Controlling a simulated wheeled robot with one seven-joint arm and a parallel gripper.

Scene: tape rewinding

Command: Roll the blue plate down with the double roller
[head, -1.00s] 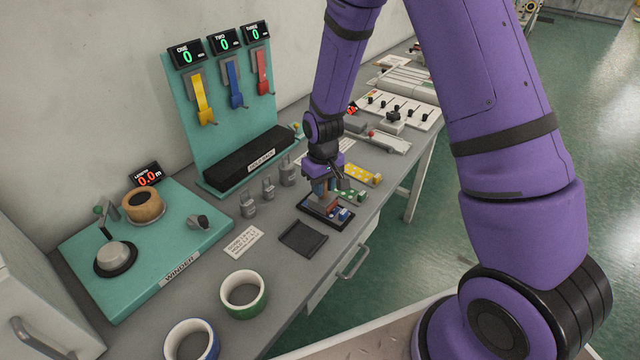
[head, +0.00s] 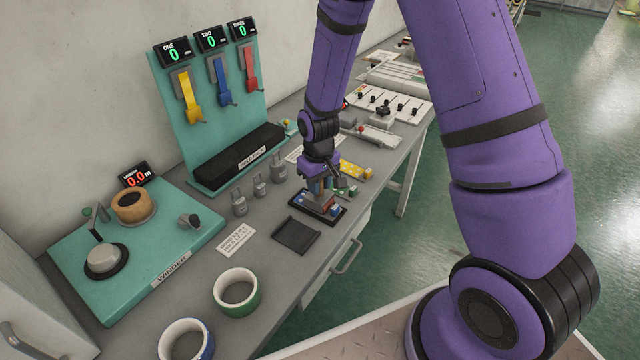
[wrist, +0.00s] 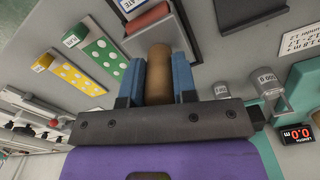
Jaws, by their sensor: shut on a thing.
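My gripper (head: 318,184) is shut on the brown handle (wrist: 158,75) of the double roller, upright between the blue fingers in the wrist view. A red roller part (wrist: 146,18) shows just beyond the handle. Below the gripper, in the head view, is a black tray (head: 322,218) at the bench's front edge. The blue plate (head: 303,199) shows in part at the left of this tray. The roller and my gripper hide the rest of it. Whether the roller presses on the plate cannot be made out.
A green plate (wrist: 102,54) and a yellow plate (wrist: 74,78) lie beside the tray. A dark flat pad (head: 297,235) lies in front of it, and several grey weights (head: 260,187) stand to its left. Tape rings and a winder board (head: 180,255) are farther left.

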